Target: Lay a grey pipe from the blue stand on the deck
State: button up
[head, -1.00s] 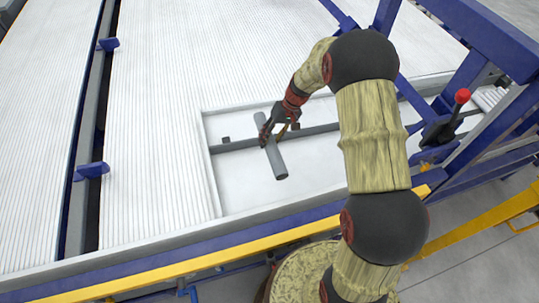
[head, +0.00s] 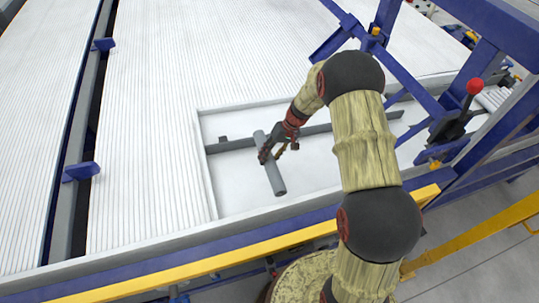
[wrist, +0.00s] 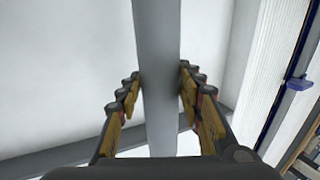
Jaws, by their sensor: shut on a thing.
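A grey pipe (head: 275,180) is held in my gripper (head: 271,152) over the pale recessed panel of the deck (head: 235,185). In the wrist view the pipe (wrist: 158,70) runs lengthwise between the two fingers of my gripper (wrist: 160,88), which are shut on its sides. In the head view the pipe lies crosswise to a long grey bar (head: 330,128) on the panel. I cannot tell whether the pipe touches the bar or panel. A blue frame (head: 465,85) stands at the right; I cannot tell whether it is the blue stand.
White ribbed decking (head: 150,130) spreads left and behind the panel. A yellow rail (head: 210,265) runs along the front edge. A lever with a red knob (head: 474,87) stands at the right. The panel's front left is clear.

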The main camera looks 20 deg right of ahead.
notch_tip(320, 180, down, 8)
jog(key=b, duration=0.5)
jog(key=shift+f, duration=0.2)
jog(key=o, duration=1.4)
jog(key=v, duration=1.2)
